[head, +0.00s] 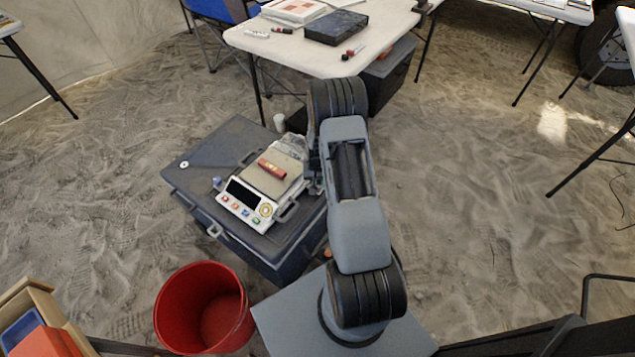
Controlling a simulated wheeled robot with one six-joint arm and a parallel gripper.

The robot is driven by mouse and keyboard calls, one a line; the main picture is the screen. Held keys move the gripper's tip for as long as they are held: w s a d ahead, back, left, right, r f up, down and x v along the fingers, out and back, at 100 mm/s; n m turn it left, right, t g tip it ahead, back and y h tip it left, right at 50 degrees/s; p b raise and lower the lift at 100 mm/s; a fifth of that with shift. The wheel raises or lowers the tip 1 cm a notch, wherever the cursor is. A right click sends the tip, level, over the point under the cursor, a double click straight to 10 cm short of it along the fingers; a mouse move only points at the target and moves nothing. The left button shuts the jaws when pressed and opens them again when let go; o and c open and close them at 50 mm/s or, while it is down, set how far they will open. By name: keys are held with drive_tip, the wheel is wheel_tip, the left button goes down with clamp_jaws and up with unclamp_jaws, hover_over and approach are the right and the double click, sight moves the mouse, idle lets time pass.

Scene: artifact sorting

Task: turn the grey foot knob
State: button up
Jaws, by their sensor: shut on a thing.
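A white bench scale (236,206) with a dark display, coloured buttons and a round yellow dial sits on a dark grey case. A small grey knob (217,183) shows at its left corner. My gripper (314,184) is low at the scale's right side, its jaws closed at the scale's edge. It is shut on what appears to be a grey foot knob there. The knob between the jaws is hidden by the gripper and my arm. A red object (272,169) lies on the scale's pan.
The dark case (200,160) stands on sand. A red bucket (203,300) is in front of it. A white table (385,35) with a dark box (336,27) stands behind. Open sand lies to the right.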

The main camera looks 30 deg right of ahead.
sight(317, 183)
drive_tip(key=n, duration=0.5)
drive_tip(key=shift+b, duration=0.35)
drive_tip(key=shift+n, duration=0.3)
drive_tip(key=o, duration=0.9)
drive_tip(key=shift+o, duration=0.2)
wheel_tip(317, 183, up, 14)
drive_tip(key=p, duration=0.2)
drive_tip(key=shift+p, duration=0.3)
drive_tip(key=shift+a+f, duration=0.1)
